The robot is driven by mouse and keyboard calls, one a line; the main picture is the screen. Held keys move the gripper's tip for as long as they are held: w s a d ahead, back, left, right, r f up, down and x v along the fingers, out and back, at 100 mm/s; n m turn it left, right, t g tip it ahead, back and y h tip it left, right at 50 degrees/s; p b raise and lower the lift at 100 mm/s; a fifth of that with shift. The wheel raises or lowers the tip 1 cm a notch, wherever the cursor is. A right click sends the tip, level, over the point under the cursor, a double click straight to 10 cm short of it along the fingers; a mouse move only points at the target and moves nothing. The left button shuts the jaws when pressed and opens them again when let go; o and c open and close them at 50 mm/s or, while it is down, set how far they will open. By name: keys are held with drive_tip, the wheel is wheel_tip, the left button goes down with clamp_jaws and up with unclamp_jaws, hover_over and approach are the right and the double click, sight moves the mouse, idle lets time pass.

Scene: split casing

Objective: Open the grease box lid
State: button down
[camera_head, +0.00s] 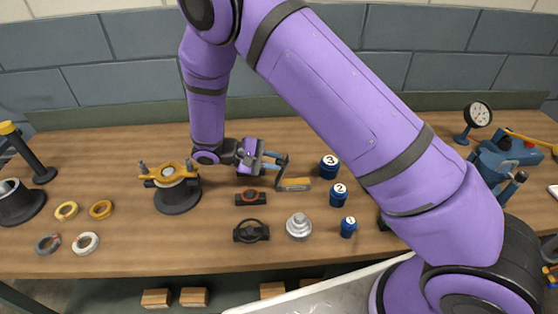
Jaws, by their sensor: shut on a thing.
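My gripper (271,161) is in the middle of the bench and points to the right. It is shut on a dark, thin, upright piece that looks like the grease box lid (282,172). The grease box (294,184) is a small, low box just right of the fingers, with a tan-orange surface showing. The lid appears to stand raised at the box's left end. The fingers hide part of it, and its exact angle is too small to tell.
Blue numbered cylinders (338,195) stand right of the box. A silver stepped part (299,226), a black handwheel piece (251,231) and a dark block with an orange ring (251,198) lie in front. A round casing with a yellow clamp (177,190) stands left.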

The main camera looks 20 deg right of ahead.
drive_tip(key=shift+a+f+h, duration=0.1)
drive_tip(key=shift+a+h, duration=0.2)
drive_tip(key=shift+h, duration=0.1)
drive_tip(key=c, duration=1)
unclamp_jaws()
drive_tip(key=s+r, duration=0.1)
drive_tip(key=s, duration=0.4)
drive_tip(key=s+d+r, duration=0.1)
drive_tip(key=s+r, duration=0.1)
drive_tip(key=s, duration=0.3)
drive_tip(key=s+d+r, duration=0.1)
drive_tip(key=s+r, duration=0.1)
drive_tip(key=s, duration=0.3)
drive_tip(key=shift+s, duration=0.35)
